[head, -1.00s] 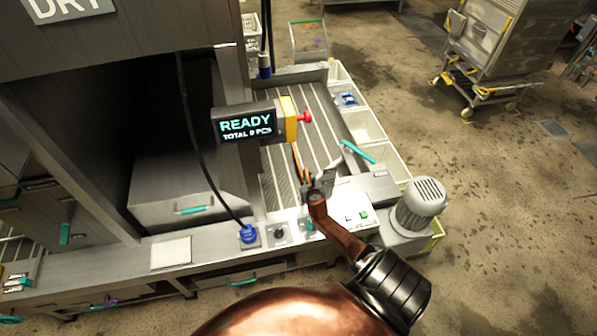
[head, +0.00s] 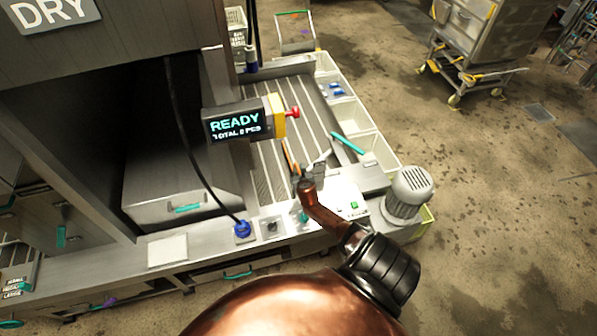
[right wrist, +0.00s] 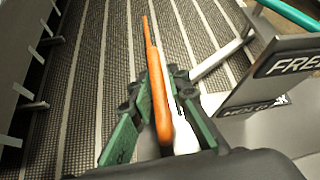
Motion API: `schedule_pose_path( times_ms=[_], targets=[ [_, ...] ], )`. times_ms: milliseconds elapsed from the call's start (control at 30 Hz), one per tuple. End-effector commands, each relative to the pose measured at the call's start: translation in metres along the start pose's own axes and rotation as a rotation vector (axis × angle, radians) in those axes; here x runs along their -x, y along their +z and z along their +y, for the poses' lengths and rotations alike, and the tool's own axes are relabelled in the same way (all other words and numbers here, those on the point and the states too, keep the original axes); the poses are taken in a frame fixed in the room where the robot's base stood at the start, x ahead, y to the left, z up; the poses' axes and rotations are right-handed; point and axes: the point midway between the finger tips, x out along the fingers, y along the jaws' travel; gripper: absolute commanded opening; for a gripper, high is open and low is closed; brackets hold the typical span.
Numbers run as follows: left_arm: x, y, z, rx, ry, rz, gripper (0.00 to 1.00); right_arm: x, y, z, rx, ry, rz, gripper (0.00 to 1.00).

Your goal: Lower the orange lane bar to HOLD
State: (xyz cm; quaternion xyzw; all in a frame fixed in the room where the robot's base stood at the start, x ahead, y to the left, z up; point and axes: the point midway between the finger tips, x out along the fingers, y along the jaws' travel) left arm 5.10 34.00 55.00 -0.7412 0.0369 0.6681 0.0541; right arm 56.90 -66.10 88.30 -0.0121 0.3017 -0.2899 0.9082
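The orange lane bar (right wrist: 158,100) runs away from the camera over the slatted lanes in the right wrist view. In the head view it is a thin orange strip (head: 290,160) beside my right gripper (head: 312,172). My right gripper's green fingers (right wrist: 158,90) stand apart on either side of the bar. I cannot tell whether either finger touches it. A grey marker plate carries a FREE label (right wrist: 285,64) above a HOLD label (right wrist: 255,107), to the right of the bar. My left gripper is not in view.
A READY display (head: 236,123) with a red button (head: 292,112) hangs above the lanes. A teal handle (head: 347,143) lies at the right edge, beside white bins (head: 351,116). A motor (head: 408,192) stands at the right front.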

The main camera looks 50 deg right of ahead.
Motion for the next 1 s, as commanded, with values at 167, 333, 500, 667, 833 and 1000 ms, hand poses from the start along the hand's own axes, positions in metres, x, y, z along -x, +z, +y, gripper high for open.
schedule_pose_path(
  times_ms=[167,333,500,667,833,1000],
  targets=[
    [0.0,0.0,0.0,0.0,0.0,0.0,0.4,0.0,0.001,0.001,0.0,0.001,-0.001,0.29],
    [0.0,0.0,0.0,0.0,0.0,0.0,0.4,0.0,0.001,0.001,0.0,0.002,-0.002,0.29],
    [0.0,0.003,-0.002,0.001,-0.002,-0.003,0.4,0.002,0.002,0.001,0.001,0.002,-0.004,0.29],
    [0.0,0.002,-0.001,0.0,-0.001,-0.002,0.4,0.013,0.002,0.001,-0.001,0.002,-0.007,0.29],
    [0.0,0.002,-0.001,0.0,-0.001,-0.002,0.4,0.033,0.001,0.001,0.001,0.003,-0.004,0.29],
    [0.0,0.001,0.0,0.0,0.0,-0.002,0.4,0.058,0.001,0.001,0.002,0.004,-0.004,0.29]
  ],
)
